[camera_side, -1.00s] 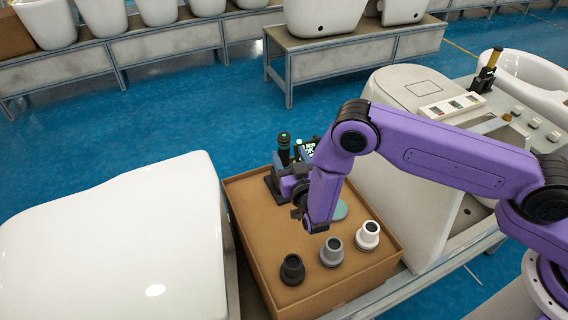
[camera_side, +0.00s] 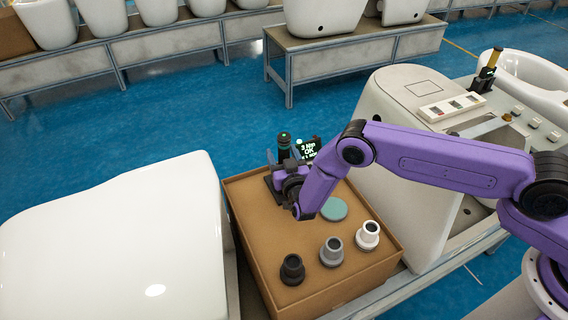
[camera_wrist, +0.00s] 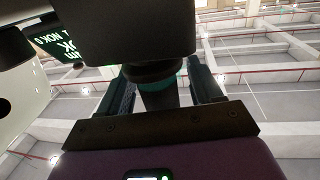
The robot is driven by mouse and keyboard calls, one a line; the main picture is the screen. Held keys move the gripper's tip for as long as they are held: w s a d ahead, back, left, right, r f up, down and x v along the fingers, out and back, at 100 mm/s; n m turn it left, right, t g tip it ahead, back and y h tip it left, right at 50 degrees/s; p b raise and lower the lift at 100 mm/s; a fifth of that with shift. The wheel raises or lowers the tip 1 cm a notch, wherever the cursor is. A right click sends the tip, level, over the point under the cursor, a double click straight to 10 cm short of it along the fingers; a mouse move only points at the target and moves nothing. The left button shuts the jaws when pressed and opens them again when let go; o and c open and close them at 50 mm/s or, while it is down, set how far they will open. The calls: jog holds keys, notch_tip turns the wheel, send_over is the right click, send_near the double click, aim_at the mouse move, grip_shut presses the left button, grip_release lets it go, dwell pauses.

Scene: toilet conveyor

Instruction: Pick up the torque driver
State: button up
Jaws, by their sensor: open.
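The torque driver (camera_side: 284,145) is dark with a green tip and stands upright at the back of a brown box, next to a small lit display (camera_side: 307,149). My gripper (camera_side: 277,167) is at the driver's lower part, and its fingers are partly hidden in the side view. In the wrist view, my gripper (camera_wrist: 162,85) has its two fingers open on either side of a dark shaft with a teal band, which looks like the driver (camera_wrist: 158,85). A gap seems to show beside the shaft; I cannot tell whether either finger touches it.
The brown box (camera_side: 245,225) carries a black collar (camera_side: 292,270), a grey collar (camera_side: 332,252), a white collar (camera_side: 368,236) and a teal disc (camera_side: 334,209). A white toilet (camera_side: 110,240) stands to the left. Another white ceramic body (camera_side: 400,190) is close on the right.

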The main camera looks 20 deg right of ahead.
jog(key=shift+w, duration=0.2)
grip_shut()
notch_tip(320, 180, up, 10)
dwell(0.8)
jog(key=shift+r, duration=0.1)
